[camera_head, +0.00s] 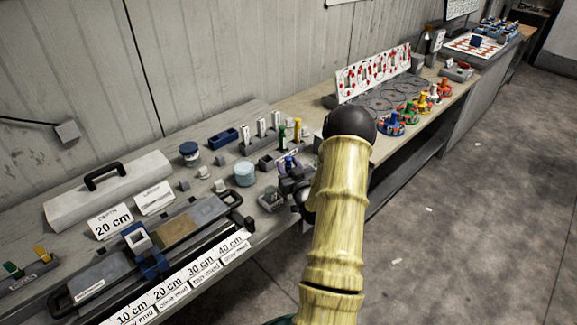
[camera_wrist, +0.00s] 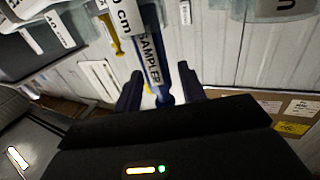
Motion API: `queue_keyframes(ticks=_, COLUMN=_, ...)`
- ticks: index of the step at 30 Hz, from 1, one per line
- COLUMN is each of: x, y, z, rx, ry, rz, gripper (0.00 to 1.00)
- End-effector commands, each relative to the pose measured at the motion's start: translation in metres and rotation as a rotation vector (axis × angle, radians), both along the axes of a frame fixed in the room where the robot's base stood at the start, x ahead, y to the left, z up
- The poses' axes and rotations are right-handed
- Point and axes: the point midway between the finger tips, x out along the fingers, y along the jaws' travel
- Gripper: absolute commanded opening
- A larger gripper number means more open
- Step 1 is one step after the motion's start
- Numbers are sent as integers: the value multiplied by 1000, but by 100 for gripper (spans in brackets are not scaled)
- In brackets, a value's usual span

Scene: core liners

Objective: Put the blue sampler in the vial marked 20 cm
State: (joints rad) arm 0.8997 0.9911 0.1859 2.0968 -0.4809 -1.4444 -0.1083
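My gripper (camera_head: 293,181) is over the bench beside a grey block, partly hidden by my arm. In the wrist view my gripper (camera_wrist: 160,80) has its two dark fingers apart, on either side of a blue piece (camera_wrist: 164,94) that looks like the blue sampler. A white label reading "SAMPLER" (camera_wrist: 150,58) is just beyond. I cannot tell whether the fingers touch the blue piece. Several upright vials with white labels (camera_head: 261,128) stand behind on the bench; their marks are too small to read. A label ending in "0 cm" (camera_wrist: 122,18) shows at the top of the wrist view.
A depth card (camera_head: 111,223) reads "20 cm". Front cards (camera_head: 167,290) read 10 to 40 cm with mud names. A yellow piece (camera_wrist: 110,38) is left of the fingers. Jars (camera_head: 244,173) and a core tray (camera_head: 178,232) crowd the left. Open floor lies right.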

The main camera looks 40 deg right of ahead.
Motion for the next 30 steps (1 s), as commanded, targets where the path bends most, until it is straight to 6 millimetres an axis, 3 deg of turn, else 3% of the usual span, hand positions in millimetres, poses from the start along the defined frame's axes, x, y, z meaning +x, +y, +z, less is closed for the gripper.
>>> queue_keyframes(ticks=14, x=-6, y=1, z=1, rx=0, ry=1, rz=-1, gripper=43)
queue_keyframes(ticks=30, x=-95, y=30, z=0, rx=1, ry=2, rz=-2, gripper=43)
